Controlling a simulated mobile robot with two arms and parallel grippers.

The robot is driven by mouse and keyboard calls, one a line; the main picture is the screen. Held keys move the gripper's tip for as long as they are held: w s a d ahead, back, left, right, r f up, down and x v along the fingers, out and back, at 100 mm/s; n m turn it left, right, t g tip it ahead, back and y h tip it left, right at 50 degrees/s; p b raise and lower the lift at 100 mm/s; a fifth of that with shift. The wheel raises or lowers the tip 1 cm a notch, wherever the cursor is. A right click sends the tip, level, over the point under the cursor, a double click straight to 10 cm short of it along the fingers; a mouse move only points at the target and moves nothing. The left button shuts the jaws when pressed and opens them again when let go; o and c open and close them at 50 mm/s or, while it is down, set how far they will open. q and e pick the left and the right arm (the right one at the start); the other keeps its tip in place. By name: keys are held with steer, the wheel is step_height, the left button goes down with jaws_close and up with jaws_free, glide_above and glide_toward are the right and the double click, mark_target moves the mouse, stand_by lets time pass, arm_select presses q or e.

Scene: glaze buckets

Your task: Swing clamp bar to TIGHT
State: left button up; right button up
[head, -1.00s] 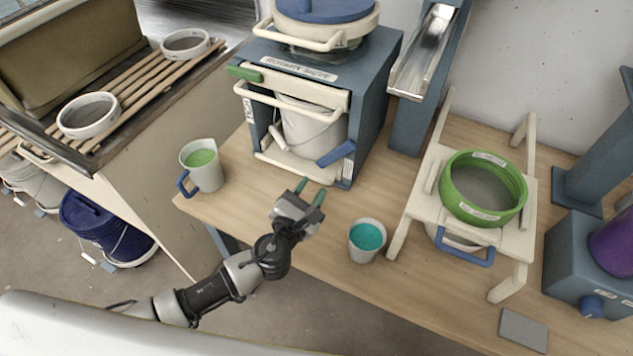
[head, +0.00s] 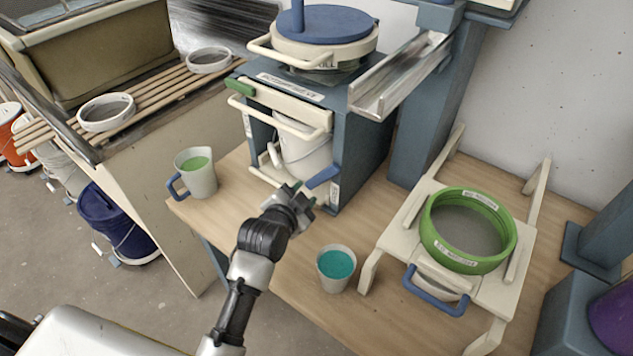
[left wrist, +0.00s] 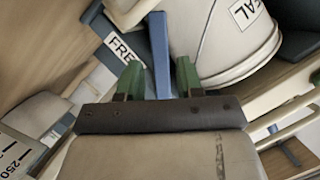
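The clamp bar (head: 322,177) is a blue lever low at the front right of the grey-blue machine (head: 362,135). My left gripper (head: 292,188) is just in front of it, at the machine's lower opening. In the left wrist view the blue bar (left wrist: 160,55) lies between my two green fingertips, with a gap on each side; the gripper is open. A label partly reading "FRE" (left wrist: 122,48) is left of the bar. I cannot read a TIGHT label. My right gripper is not in view.
A white bucket (head: 302,150) stands inside the machine. A mug of green glaze (head: 200,182) is left, a cup of teal glaze (head: 336,283) is right of my arm. A green-ringed sieve (head: 440,247) sits on a cream stand (head: 395,238).

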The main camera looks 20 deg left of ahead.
mark_target(314, 183)
arm_select(q)
steer(key=x, duration=0.7)
steer(key=shift+w+d+f, duration=0.1)
steer(key=shift+w+d, duration=0.05)
jaws_close()
